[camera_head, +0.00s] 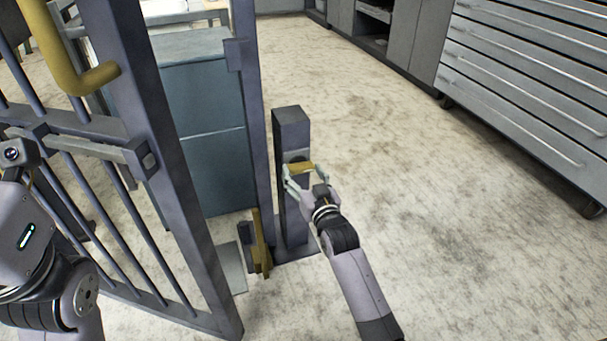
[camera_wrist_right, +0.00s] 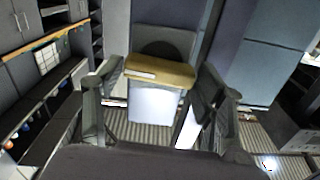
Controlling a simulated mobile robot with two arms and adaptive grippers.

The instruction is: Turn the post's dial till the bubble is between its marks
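The dark post (camera_head: 291,130) stands upright just right of the gate's edge. A tan bar, seemingly the dial's grip (camera_head: 300,167), sticks out from a dark round part on its face; it also shows in the right wrist view (camera_wrist_right: 165,70). My right gripper (camera_head: 306,176) is at this bar with one finger on each side. In the right wrist view my fingers (camera_wrist_right: 160,88) are spread, with narrow gaps beside the bar. A pale strip shows on the bar's left half; I cannot make out a bubble or marks. My left arm is at the left edge, its fingers out of view.
The barred gate (camera_head: 165,170) with a yellow handle (camera_head: 62,60) fills the left side. A yellow piece (camera_head: 261,245) is low beside the post. A blue-grey cabinet (camera_head: 205,130) stands behind the gate. The floor right of my right arm is clear up to the drawers (camera_head: 530,90).

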